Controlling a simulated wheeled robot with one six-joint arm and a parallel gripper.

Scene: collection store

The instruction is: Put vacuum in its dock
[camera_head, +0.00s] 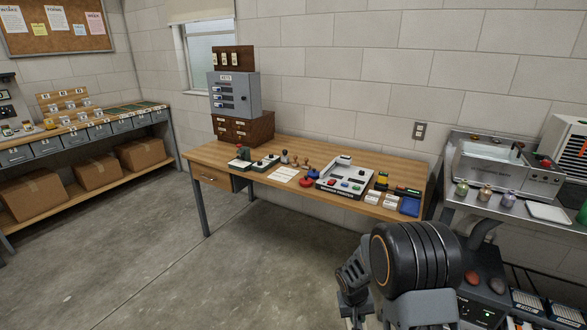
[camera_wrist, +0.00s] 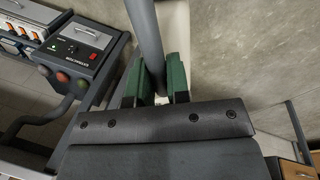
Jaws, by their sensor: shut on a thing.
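In the wrist view my gripper (camera_wrist: 160,82) has two green finger pads shut on a dark grey tube (camera_wrist: 145,30), which looks like the handle or wand of the vacuum. A pale upright strip (camera_wrist: 177,25) shows just right of the tube; I cannot tell whether it belongs to the vacuum. The rest of the vacuum is hidden or out of view. I cannot make out the dock in either view. In the head view my arm is at the lower right, and the held vacuum cannot be made out there.
A dark extractor unit (camera_wrist: 82,42) with a hose stands at left in the wrist view. In the head view, a wooden workbench (camera_head: 290,152) holds tools and boxes, and a steel sink counter (camera_head: 470,205) is at right. Shelves (camera_head: 90,165) line the left. The concrete floor (camera_head: 170,265) is clear.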

